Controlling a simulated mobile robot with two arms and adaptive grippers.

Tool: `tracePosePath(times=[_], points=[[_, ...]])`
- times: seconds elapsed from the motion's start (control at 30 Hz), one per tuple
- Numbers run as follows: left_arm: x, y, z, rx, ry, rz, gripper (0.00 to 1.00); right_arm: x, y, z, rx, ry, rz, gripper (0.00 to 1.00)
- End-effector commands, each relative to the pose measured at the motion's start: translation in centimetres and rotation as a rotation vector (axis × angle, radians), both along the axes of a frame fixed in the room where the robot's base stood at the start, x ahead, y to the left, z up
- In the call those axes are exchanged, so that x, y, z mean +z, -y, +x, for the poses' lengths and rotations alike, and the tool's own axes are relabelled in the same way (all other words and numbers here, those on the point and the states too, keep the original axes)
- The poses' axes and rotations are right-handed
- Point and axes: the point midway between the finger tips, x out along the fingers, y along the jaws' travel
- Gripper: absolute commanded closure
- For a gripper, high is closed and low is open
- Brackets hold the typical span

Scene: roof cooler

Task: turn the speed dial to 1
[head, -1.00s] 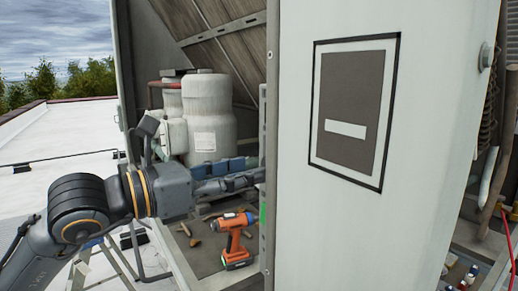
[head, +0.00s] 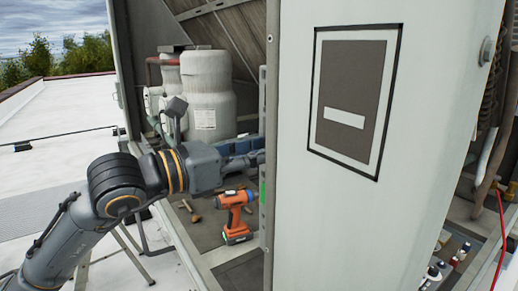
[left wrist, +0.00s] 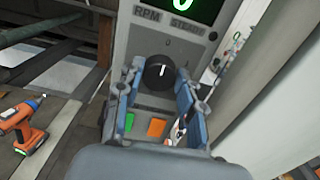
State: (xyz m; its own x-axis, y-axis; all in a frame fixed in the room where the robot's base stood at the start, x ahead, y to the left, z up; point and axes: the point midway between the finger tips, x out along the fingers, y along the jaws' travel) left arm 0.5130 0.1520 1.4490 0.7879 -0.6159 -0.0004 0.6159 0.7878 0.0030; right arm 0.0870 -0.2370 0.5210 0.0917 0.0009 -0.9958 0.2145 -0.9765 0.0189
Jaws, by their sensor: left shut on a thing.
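The speed dial (left wrist: 159,73) is a round black knob with a white pointer mark facing roughly up, on a grey control panel (left wrist: 128,50) in the left wrist view. My left gripper (left wrist: 159,70) has its blue fingers on either side of the dial, shut on it. Above the dial are the labels RPM and STEADY and a dark display (left wrist: 195,8) with a green digit, cut off at the top; it looks like 0. In the head view my left gripper (head: 250,160) reaches behind the white cabinet wall, which hides its fingertips and the dial. My right gripper is not in view.
A green button (left wrist: 129,122) and an orange button (left wrist: 156,128) sit just below the dial. An orange drill (head: 235,215) stands on the cabinet floor below my left gripper. The white wall (head: 300,220) stands close on the right. Grey tanks (head: 208,95) are behind.

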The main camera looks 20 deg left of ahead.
Motion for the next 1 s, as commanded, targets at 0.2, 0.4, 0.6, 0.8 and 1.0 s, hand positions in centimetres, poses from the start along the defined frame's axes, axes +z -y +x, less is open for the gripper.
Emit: tracePosePath(times=[0.2, 0.4, 0.6, 0.8, 1.0], points=[[-0.2, 0.0, 0.0, 0.0, 0.034, 0.04, 0.94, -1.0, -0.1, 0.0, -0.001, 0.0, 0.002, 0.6], [-0.3, 0.0, -0.1, 0.002, 0.112, 0.136, 0.94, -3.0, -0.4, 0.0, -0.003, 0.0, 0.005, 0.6], [-0.4, 0.1, -0.1, 0.003, 0.223, 0.277, 0.94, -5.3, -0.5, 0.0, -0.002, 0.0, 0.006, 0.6], [-0.4, 0.1, -0.2, 0.003, 0.339, 0.428, 0.94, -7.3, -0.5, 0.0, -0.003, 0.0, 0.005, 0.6], [-0.3, 0.2, -0.2, 0.002, 0.449, 0.568, 0.94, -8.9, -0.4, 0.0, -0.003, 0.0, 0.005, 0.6]])
